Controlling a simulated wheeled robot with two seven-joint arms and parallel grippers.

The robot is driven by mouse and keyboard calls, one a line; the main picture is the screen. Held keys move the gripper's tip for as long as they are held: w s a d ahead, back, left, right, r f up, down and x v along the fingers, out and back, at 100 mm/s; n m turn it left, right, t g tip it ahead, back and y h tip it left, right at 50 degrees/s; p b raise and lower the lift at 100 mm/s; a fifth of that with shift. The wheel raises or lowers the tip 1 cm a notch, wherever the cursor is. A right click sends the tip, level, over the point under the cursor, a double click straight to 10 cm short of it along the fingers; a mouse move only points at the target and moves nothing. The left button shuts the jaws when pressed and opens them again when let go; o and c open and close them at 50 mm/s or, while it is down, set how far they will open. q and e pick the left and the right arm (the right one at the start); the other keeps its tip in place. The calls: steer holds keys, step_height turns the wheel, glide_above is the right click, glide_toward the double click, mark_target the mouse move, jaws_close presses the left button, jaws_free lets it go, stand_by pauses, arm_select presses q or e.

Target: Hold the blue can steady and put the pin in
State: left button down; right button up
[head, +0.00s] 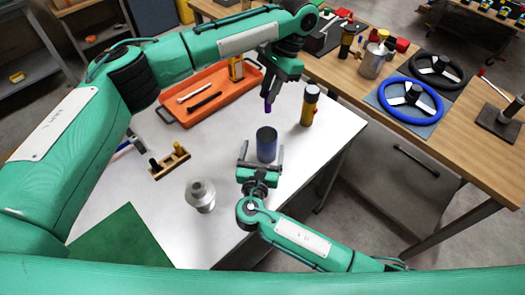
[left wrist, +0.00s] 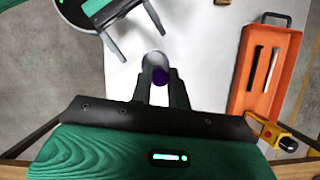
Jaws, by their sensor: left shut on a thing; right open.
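The blue can (head: 266,147) stands upright on the white table, dark blue with a greyish top. The purple pin (head: 268,106) is held by my left gripper (head: 269,97), which is shut on it above the can. In the left wrist view the pin (left wrist: 160,76) shows between the fingertips, with the can's rim (left wrist: 153,57) partly hidden behind them. My right gripper (head: 261,158) is open on the near side of the can, one finger toward each side. I cannot tell whether the fingers touch it. The can's opening is not clearly visible.
A grey metal piece (head: 200,195) stands to the left near a green mat (head: 122,240). A wooden rack (head: 169,163) and an orange tray (head: 176,113) lie farther left and back. A wooden bench (head: 460,150) is at right.

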mark_target(265, 156)
step_height(265, 156, down, 8)
steer(key=shift+s+f, duration=0.15)
steer(key=w, duration=0.4)
steer(key=w+d, duration=0.1)
steer(key=w, duration=0.1)
steer(key=shift+w, duration=0.7)
steer(key=c, duration=1.1)
arm_select(q)
step_height(265, 156, down, 13)
stand_by(0.3)
